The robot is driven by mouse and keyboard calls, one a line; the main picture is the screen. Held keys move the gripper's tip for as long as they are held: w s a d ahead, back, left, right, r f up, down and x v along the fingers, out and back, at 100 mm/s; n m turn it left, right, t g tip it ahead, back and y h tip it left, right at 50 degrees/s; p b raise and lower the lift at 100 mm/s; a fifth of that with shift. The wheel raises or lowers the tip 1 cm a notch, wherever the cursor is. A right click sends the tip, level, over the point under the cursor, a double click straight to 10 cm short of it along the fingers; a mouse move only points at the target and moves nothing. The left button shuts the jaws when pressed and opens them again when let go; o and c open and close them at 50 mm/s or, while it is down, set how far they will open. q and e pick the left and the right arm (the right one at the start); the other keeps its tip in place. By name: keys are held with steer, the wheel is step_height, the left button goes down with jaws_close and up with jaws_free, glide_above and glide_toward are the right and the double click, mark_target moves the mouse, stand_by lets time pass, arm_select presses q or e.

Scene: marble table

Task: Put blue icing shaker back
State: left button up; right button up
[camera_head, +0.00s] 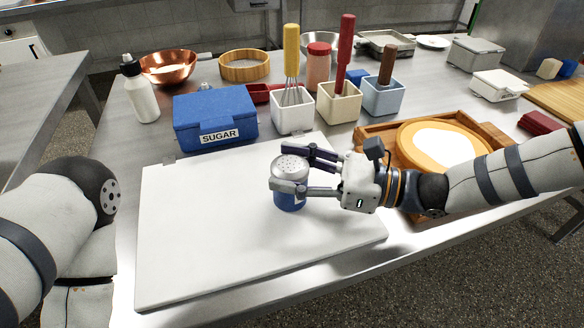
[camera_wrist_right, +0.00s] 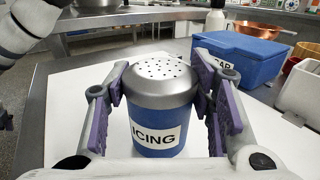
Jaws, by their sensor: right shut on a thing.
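The blue icing shaker (camera_head: 291,196) has a silver perforated lid and stands upright over the white board (camera_head: 200,240). I cannot tell whether its base touches the board. My right gripper (camera_head: 297,170) is shut on the shaker, with a finger on each side of its upper part. In the right wrist view the shaker (camera_wrist_right: 158,110) shows its ICING label between the purple-padded fingers (camera_wrist_right: 162,95). My left arm shows at the left edge of the head view, but its gripper is not in view.
Behind the board stand a blue SUGAR box (camera_head: 215,115), a white utensil holder (camera_head: 292,112), a cream one (camera_head: 339,103) and a pale blue one (camera_head: 383,97). A wooden tray (camera_head: 372,130) with a cake lies right. The board's left and front are clear.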

steer(key=shift+f, duration=0.15)
steer(key=o, duration=1.3)
steer(key=shift+r, duration=0.3)
steer(key=v, duration=1.2)
steer(key=shift+f, duration=0.2)
steer(key=shift+s+f, duration=0.1)
steer(key=shift+s, duration=0.05)
